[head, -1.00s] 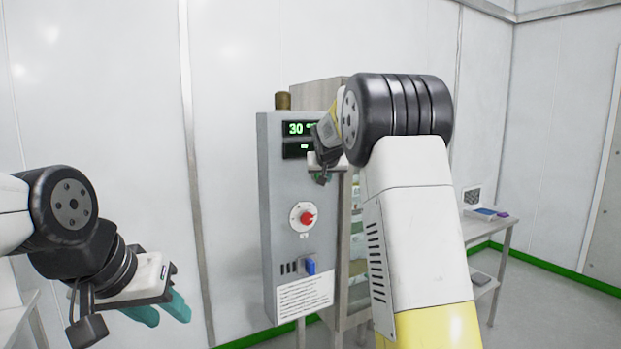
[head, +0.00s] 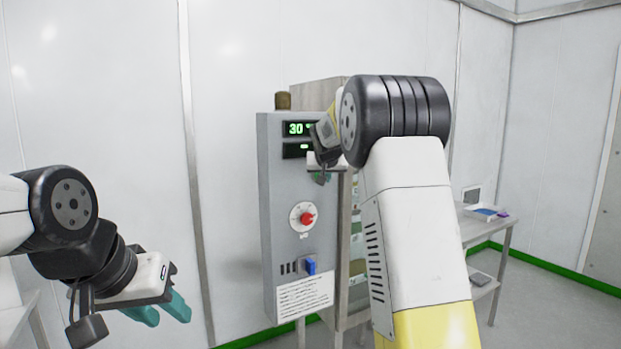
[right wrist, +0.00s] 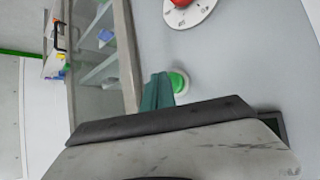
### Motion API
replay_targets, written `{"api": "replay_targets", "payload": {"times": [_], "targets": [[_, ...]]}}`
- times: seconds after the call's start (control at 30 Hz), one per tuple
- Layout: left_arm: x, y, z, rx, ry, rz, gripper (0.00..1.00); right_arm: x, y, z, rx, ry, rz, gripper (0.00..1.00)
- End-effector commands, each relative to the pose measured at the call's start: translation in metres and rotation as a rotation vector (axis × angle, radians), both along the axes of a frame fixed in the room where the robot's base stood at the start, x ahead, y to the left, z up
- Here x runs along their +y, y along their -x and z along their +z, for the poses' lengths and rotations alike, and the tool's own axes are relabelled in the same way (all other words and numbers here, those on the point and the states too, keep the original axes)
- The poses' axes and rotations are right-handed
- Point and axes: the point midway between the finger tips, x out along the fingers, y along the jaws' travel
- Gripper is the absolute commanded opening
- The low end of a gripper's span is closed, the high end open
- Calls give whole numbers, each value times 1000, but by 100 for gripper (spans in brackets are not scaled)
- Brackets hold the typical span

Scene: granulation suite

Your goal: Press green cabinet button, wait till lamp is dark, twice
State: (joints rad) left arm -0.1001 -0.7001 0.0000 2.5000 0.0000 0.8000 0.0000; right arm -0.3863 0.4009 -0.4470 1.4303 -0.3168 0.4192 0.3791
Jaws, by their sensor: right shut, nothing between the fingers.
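The grey control cabinet (head: 276,215) stands at the middle of the head view. A brownish-amber lamp (head: 283,101) on its top shows no bright glow. The green button (right wrist: 180,82) shows in the right wrist view, on the cabinet face, and is hidden in the head view. My right gripper (right wrist: 158,78) is shut and empty, its teal fingertips at the button's edge; I cannot tell whether they touch it. In the head view my right arm mostly hides that gripper. My left gripper (head: 169,316) hangs open and empty at the lower left, away from the cabinet.
The cabinet bears a green display (head: 296,129) reading 30, a red rotary knob (head: 307,219), a blue switch (head: 310,265) and a white label (head: 305,296). A shelved unit stands just behind it. A side table (head: 485,222) with a tray stands at right.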

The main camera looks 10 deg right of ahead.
Motion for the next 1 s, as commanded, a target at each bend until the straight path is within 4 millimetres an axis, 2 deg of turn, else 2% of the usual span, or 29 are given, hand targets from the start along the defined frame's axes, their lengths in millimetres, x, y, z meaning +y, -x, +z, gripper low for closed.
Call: {"api": "replay_targets", "payload": {"times": [1.0], "targets": [[0,0,0,0,0,0,36,3,-10,1,-1,-1,-1,0]]}}
